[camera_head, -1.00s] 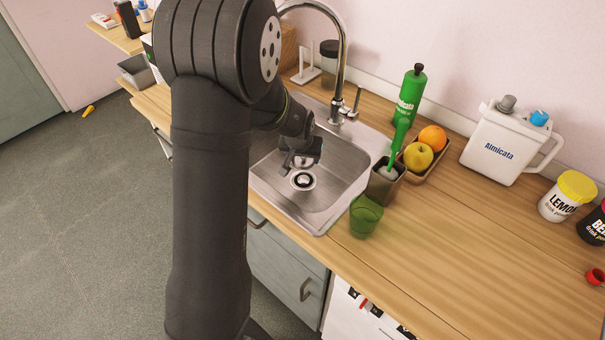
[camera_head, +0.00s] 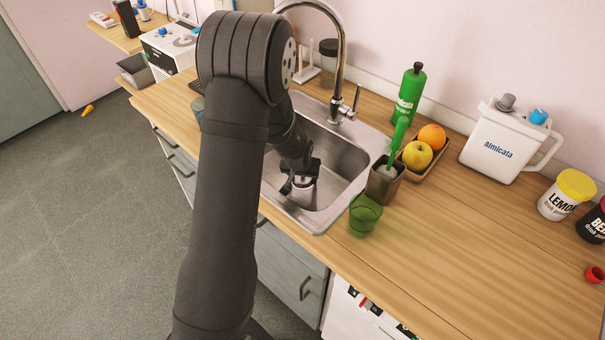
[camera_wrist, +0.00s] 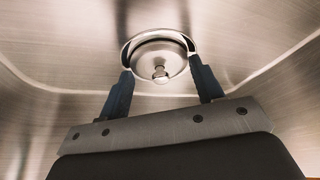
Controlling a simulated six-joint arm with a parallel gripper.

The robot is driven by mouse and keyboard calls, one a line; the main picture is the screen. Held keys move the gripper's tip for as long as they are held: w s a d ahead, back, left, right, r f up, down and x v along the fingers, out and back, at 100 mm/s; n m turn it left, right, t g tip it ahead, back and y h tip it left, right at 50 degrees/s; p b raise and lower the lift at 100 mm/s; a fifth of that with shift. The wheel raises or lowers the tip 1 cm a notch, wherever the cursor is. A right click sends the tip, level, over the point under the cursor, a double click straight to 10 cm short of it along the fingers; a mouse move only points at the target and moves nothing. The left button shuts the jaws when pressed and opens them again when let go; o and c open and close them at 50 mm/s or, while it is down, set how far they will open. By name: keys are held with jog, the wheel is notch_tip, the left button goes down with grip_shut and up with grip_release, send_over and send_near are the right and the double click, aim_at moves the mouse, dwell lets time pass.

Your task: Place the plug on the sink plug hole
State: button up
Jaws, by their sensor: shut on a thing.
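The steel plug (camera_wrist: 158,58), a round disc with a small knob, sits between my fingertips in the wrist view. My gripper (camera_wrist: 160,75) is shut on the plug. Around the plug's upper edge shows the rim of the plug hole (camera_wrist: 127,48), partly covered by the plug. I cannot tell whether the plug is seated in it or just above it. In the head view my gripper (camera_head: 300,187) is low inside the sink (camera_head: 341,165), over the drain area, which it partly hides.
The tap (camera_head: 340,85) arches behind the sink. A green glass (camera_head: 365,214), a brush holder (camera_head: 384,181) and a fruit tray (camera_head: 438,153) stand along the sink's right side. The sink walls surround my gripper. The counter (camera_head: 480,240) to the right is largely clear.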

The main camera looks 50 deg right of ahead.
jog(key=o, duration=1)
jog(key=shift+c, duration=0.2)
jog(key=shift+r, duration=0.4)
jog(key=v, duration=1.1)
jog(key=shift+r, duration=0.2)
jog(key=shift+a, duration=0.15)
jog(key=x, duration=1.2)
jog(key=shift+f, duration=0.15)
jog(key=shift+s, duration=0.1)
